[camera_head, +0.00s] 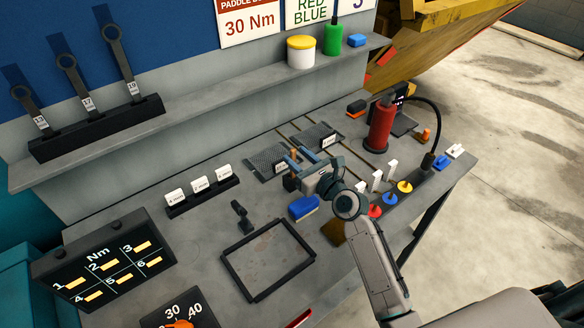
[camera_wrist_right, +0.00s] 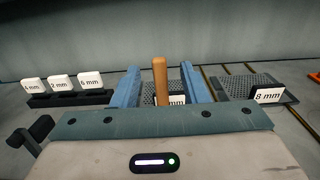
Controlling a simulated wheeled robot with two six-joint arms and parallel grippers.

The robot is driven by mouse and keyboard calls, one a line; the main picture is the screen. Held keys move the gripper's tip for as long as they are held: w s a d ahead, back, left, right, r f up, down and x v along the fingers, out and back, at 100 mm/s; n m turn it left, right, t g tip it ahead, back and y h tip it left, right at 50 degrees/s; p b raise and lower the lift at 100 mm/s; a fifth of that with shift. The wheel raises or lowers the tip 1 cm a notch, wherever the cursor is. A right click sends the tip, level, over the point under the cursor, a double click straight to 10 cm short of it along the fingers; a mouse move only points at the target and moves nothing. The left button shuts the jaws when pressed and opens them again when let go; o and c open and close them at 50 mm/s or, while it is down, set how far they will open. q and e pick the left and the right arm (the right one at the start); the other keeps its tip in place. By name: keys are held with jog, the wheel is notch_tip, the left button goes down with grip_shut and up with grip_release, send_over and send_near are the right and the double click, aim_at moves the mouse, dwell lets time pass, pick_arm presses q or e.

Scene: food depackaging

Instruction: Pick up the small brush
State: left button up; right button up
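My right gripper (camera_head: 306,154) is over the middle of the bench, fingers pointing toward the back wall. In the right wrist view its two blue fingers (camera_wrist_right: 160,86) are wide apart, so it is open. An upright wooden handle (camera_wrist_right: 160,78) shows between them with a gap on each side; its lower end is hidden by the gripper body. I cannot tell whether it belongs to the small brush. In the head view, a blue block with pale bristle-like underside (camera_head: 304,208), possibly a brush, lies on the bench just below the gripper. My left gripper is not in view.
Grey mesh pads (camera_head: 268,160) lie behind the gripper. A labelled size rack (camera_head: 203,196) stands left, a black square frame (camera_head: 268,260) in front. A red cylinder (camera_head: 381,125) and coloured knobs (camera_head: 389,198) are to the right. Bench space shows left of the frame.

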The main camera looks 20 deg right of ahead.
aim_at(295, 155)
jog(key=p+x, duration=0.1)
jog(key=x, duration=0.2)
jog(key=shift+w+a, duration=0.1)
jog(key=shift+w, duration=0.1)
jog(key=shift+w+a+f, duration=0.1)
jog(key=shift+w, duration=0.25)
jog(key=shift+w+a+f, duration=0.1)
jog(key=shift+w, duration=0.1)
jog(key=shift+s, duration=0.1)
grip_shut()
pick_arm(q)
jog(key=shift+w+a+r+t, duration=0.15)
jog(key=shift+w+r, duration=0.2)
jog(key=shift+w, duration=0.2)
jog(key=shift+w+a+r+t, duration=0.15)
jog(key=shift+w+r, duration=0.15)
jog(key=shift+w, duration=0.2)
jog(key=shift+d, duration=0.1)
